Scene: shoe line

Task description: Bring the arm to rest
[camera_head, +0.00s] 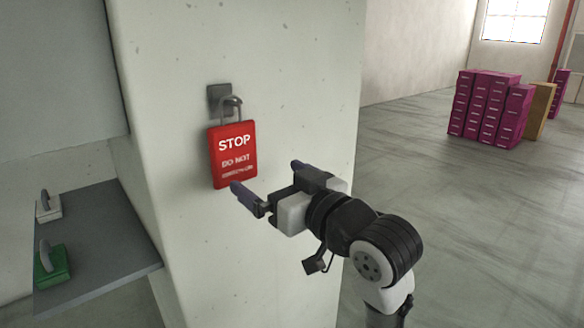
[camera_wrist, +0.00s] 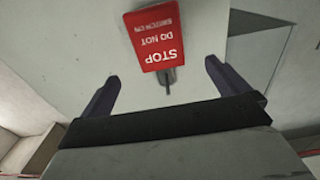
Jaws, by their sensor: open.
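My gripper (camera_head: 268,176) is open and empty, held up in front of the pale pillar (camera_head: 285,90). In the wrist view my gripper (camera_wrist: 160,86) shows its two dark fingers wide apart with nothing between them. A red lockout padlock (camera_head: 233,155) reading "STOP DO NOT" hangs by its shackle from a grey hasp (camera_head: 219,94) on the pillar. The padlock also shows in the wrist view (camera_wrist: 153,38), upside down, beyond the fingertips. In the head view one fingertip appears close to its lower edge; I cannot tell whether they touch.
A grey shelf (camera_head: 100,240) at the left bears a green padlock-like item (camera_head: 52,268) and a white one (camera_head: 48,210). A grey cabinet (camera_head: 60,70) is above it. Stacked magenta boxes (camera_head: 488,108) stand far back right. The floor (camera_head: 450,200) at the right is clear.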

